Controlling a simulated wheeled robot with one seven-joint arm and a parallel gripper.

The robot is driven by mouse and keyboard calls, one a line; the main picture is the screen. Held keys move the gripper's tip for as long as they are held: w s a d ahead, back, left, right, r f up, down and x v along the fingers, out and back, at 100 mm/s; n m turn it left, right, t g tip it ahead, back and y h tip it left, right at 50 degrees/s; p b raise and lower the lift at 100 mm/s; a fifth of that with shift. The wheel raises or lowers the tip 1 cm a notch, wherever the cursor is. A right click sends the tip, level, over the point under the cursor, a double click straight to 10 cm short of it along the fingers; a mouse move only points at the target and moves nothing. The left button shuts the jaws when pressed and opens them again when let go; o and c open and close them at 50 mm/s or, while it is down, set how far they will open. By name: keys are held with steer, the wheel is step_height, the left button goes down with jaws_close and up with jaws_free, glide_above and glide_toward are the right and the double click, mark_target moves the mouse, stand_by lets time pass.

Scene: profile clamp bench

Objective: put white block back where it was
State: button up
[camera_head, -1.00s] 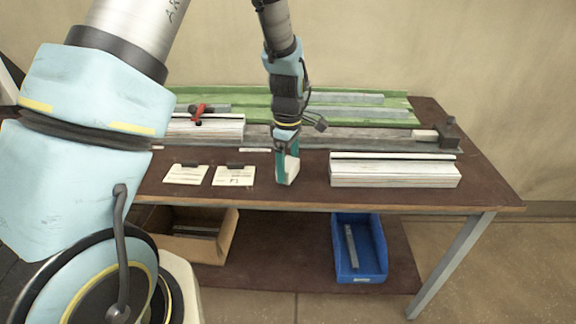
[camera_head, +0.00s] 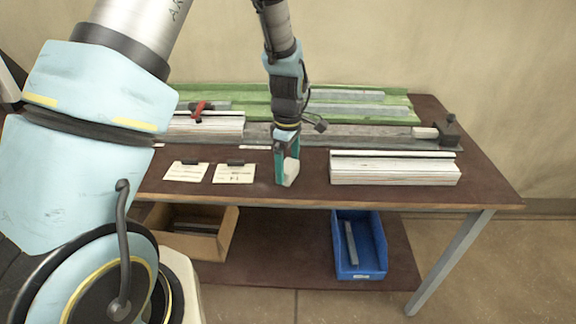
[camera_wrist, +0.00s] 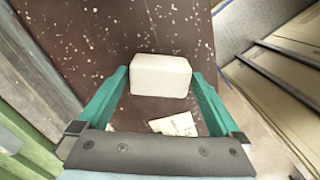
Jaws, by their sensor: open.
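The white block (camera_wrist: 160,75) lies on the brown bench top between my gripper's two teal fingers in the wrist view. It also shows in the head view (camera_head: 290,172), near the bench's front edge, partly hidden by a finger. My gripper (camera_head: 287,178) points down at the bench around the block. In the wrist view my gripper (camera_wrist: 160,88) is open, with a finger on each side of the block. The left finger stands a little apart from it; the right one is close, and I cannot tell whether it touches.
A white profile block (camera_head: 395,171) lies to the right and another (camera_head: 207,126) with a red clamp (camera_head: 199,111) behind left. Paper cards (camera_head: 234,174) lie left of my gripper. Green trays (camera_head: 365,114) and a grey rail vise (camera_head: 450,131) stand behind. A blue bin (camera_head: 372,268) and cardboard box (camera_head: 222,236) sit below.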

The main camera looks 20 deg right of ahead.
mark_target(288, 165)
step_height(288, 165, up, 12)
steer(key=b, duration=0.3)
steer(key=s+a+m+t, duration=0.1)
steer(key=s+a+m, duration=0.3)
steer(key=a, duration=2.6)
steer(key=f+m, duration=0.1)
steer(key=m, duration=0.4)
steer(key=shift+m+t, duration=0.3)
steer(key=shift+m, duration=0.1)
steer(key=shift+a, duration=0.1)
